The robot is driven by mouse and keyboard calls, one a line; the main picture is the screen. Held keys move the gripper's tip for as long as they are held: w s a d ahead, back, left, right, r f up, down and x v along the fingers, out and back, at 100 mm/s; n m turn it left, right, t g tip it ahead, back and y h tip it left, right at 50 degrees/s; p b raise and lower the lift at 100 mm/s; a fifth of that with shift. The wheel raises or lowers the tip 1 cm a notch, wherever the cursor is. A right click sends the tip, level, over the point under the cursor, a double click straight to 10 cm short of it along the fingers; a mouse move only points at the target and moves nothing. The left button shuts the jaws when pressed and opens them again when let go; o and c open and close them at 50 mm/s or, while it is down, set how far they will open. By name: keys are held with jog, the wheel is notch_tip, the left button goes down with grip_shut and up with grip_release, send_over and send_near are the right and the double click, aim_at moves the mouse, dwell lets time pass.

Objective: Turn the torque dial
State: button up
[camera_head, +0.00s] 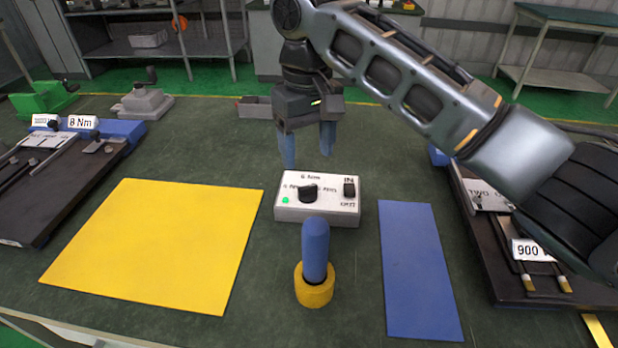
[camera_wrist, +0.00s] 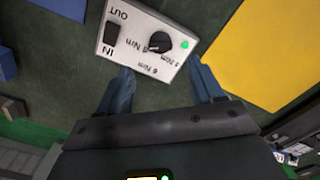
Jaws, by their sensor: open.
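The torque dial (camera_head: 308,192) is a black knob on top of a white control box (camera_head: 322,212) with printed Nm labels, a lit green light at its left and a black IN switch (camera_head: 349,189) at its right. In the wrist view the dial (camera_wrist: 160,42) sits beyond and between my fingertips, nearer the right one. My gripper (camera_head: 307,148) is open and empty, with blue fingers pointing down. It hangs above and behind the box in the head view, apart from the dial. The fingertips show at the near edge of the box in the wrist view (camera_wrist: 163,78).
A blue-handled tool (camera_head: 315,250) stands upright in a yellow ring holder (camera_head: 315,292) in front of the box. A yellow mat (camera_head: 155,245) lies left and a blue mat (camera_head: 418,265) right. Dark fixtures flank both sides.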

aim_at(308, 187)
notch_tip(308, 187, down, 8)
jog(key=shift+r, duration=0.25)
jog(key=c, duration=1)
jog(key=shift+p, duration=0.3)
jog(key=shift+c, duration=0.2)
